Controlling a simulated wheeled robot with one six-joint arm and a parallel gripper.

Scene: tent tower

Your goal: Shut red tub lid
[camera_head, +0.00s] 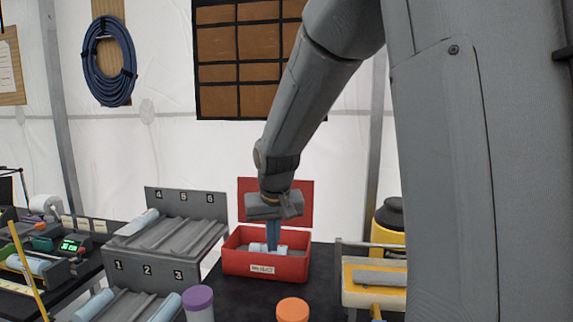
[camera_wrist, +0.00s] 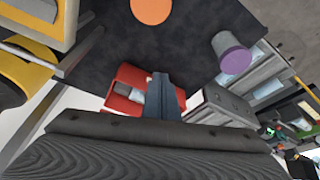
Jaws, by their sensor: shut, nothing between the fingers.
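The red tub (camera_head: 265,263) stands on the dark table, with a white label on its front wall. Its red lid (camera_head: 302,203) stands upright at the back edge, so the tub is open. Light blue-white cylinders (camera_head: 257,247) lie inside. My gripper (camera_head: 273,246) points down over the tub with its fingers shut and empty, in front of the lid; the fingertips look to be at or inside the tub opening, but contact cannot be told. In the wrist view the tub (camera_wrist: 127,78) is partly hidden behind my shut fingers (camera_wrist: 160,85).
A grey numbered rack (camera_head: 165,238) with cylinders stands left of the tub. A purple-lidded jar (camera_head: 198,300) and an orange-lidded jar (camera_head: 292,310) stand in front. A yellow-sided device (camera_head: 372,290) is at the right. Dark table top between them is clear.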

